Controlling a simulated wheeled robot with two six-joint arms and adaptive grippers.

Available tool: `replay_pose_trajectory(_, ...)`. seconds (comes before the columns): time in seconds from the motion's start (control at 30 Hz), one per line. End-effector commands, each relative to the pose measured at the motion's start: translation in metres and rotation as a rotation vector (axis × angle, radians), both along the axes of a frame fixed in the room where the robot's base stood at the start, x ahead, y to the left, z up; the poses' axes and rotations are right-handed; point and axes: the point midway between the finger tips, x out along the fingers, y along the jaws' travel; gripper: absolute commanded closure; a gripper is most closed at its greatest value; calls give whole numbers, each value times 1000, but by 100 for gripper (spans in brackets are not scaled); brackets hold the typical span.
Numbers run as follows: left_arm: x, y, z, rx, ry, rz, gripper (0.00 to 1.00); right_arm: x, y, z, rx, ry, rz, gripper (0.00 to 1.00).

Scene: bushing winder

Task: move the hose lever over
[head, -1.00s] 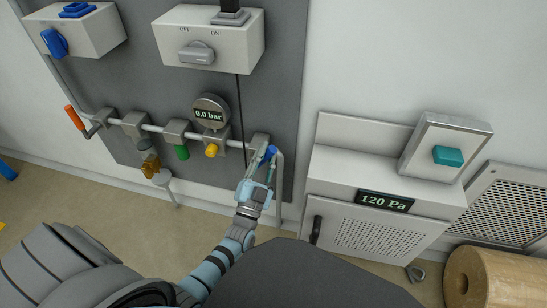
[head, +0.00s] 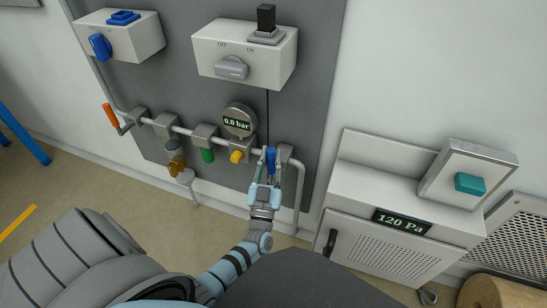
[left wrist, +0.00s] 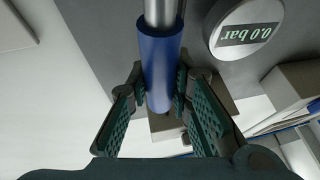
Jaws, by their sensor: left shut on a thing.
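The hose lever has a blue cylindrical handle (head: 271,160) and sits at the right end of the horizontal pipe on the grey panel. In the left wrist view its blue handle (left wrist: 161,65) lies between the two green padded fingers, with a metal rod at its upper end. My left gripper (head: 267,170) is shut on this handle; in the left wrist view the gripper (left wrist: 165,100) has one finger on each side of it. The fingers hide part of the lever in the head view. My right gripper is not in view.
The pipe (head: 185,131) carries an orange lever (head: 110,115), a green knob (head: 207,155), a yellow knob (head: 237,156) and a gauge (head: 238,121) reading 0.0 bar. Switch boxes hang above. A grey cabinet (head: 385,250) showing 120 Pa stands to the right.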

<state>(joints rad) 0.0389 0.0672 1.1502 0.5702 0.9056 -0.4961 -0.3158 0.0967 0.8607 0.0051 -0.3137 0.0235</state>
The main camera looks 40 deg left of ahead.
Motion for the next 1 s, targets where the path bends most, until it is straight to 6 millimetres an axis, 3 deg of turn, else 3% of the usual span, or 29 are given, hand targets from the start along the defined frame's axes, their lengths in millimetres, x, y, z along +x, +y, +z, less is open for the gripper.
replay_pose_trajectory(0.33, 0, 1, 0, -7, -1, 0, 100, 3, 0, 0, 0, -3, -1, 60)
replay_pose_trajectory(0.37, 0, 1, 0, -7, -1, 0, 78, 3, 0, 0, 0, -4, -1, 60)
replay_pose_trajectory(0.5, 0, 1, 0, -6, -2, 1, 60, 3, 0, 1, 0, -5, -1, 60)
replay_pose_trajectory(0.8, -3, -1, -2, -5, 0, 0, 60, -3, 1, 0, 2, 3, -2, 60)
replay_pose_trajectory(1.0, -33, -15, -18, -5, 4, 2, 60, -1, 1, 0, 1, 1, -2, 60)
